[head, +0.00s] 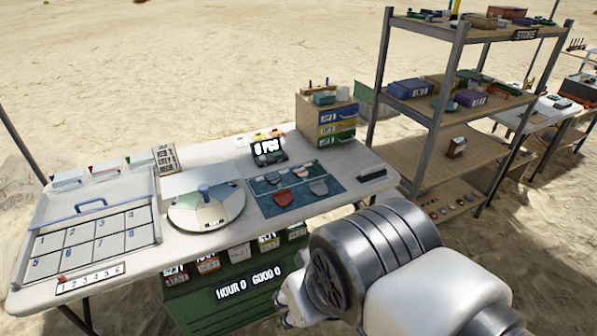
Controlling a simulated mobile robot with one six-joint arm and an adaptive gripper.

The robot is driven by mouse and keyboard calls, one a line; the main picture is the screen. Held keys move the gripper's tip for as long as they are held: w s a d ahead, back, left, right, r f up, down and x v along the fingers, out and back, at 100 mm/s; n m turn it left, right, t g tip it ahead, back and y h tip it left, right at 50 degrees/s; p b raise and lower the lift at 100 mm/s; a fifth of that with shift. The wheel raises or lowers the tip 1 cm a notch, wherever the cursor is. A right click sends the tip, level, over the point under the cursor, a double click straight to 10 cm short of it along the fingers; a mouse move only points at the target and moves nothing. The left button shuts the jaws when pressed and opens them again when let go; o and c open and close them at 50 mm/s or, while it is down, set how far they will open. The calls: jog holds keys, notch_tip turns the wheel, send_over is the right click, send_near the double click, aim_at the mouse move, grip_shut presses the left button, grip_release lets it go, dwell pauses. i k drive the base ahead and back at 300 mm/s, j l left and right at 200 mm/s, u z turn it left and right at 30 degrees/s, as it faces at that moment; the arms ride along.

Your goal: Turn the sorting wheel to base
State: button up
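The sorting wheel (185,214) is a pale round disc on the white table, with sectors in cream, white and grey-green. A blue knob (204,190) stands up at its middle. A small dark mark shows near the wheel's front edge, too small to read. My arm crosses the lower right of the head view, in front of the table and apart from the wheel in the picture. My gripper cannot be made out; only arm links and joints show.
A numbered tray (141,237) with a blue handle lies left of the wheel. A blue mat (262,208) with several sherds lies right of it. A small "8 PCS" display (266,147) and a drawer box (305,110) stand behind.

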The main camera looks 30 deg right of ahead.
aim_at(206, 208)
jog(key=i+l, duration=0.15)
jog(key=i, duration=0.4)
jog(key=i+l, duration=0.1)
jog(key=i, duration=0.45)
jog(key=i+l, duration=0.15)
jog(key=i, duration=0.4)
